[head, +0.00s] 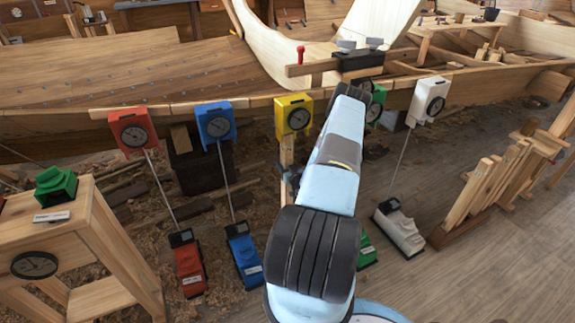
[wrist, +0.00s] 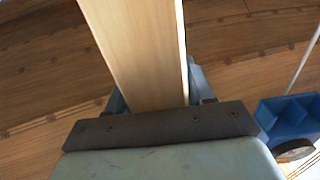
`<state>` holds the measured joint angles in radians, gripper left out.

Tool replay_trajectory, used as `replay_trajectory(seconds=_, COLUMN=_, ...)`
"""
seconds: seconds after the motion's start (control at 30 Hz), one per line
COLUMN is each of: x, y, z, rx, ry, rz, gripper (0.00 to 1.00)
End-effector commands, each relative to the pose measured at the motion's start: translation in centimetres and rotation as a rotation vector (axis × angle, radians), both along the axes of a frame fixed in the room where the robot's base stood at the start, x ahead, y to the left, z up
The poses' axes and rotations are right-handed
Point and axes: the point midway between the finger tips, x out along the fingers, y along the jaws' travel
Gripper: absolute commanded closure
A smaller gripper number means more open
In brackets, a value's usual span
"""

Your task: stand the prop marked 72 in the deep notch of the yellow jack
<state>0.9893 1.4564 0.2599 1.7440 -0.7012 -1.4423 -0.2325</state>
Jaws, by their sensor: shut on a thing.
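The yellow jack's dial box (head: 293,114) hangs at the hull's plank edge in the head view, between the blue box and my arm. Its base is hidden behind my arm, and its notches cannot be made out. My gripper (head: 288,178) is shut on a pale wooden prop (head: 287,152), which shows upright just below the yellow box. The prop (wrist: 138,50) also fills the middle of the wrist view, between the jaws (wrist: 155,108). No number shows on it. Its lower end is hidden, and I cannot tell whether it touches the jack.
Red (head: 134,129), blue (head: 216,123) and white (head: 429,100) dial boxes hang along the hull, with rods down to jack bases. A rack of wooden props (head: 490,185) stands right. A wooden stand (head: 85,235) is at left. The floor at lower right is clear.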

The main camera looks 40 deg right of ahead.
Motion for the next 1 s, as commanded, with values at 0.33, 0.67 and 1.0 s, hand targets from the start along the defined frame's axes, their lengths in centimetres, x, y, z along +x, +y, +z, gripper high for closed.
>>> replay_trajectory(seconds=0.33, x=0.12, y=-0.02, z=0.01, rx=0.0, ry=-0.002, rz=0.0, gripper=1.0)
replay_trajectory(seconds=0.67, x=0.3, y=-0.07, z=0.01, rx=0.0, ry=-0.002, rz=0.0, gripper=1.0)
replay_trajectory(seconds=1.0, x=0.39, y=-0.08, z=0.03, rx=0.0, ry=-0.002, rz=0.0, gripper=0.47)
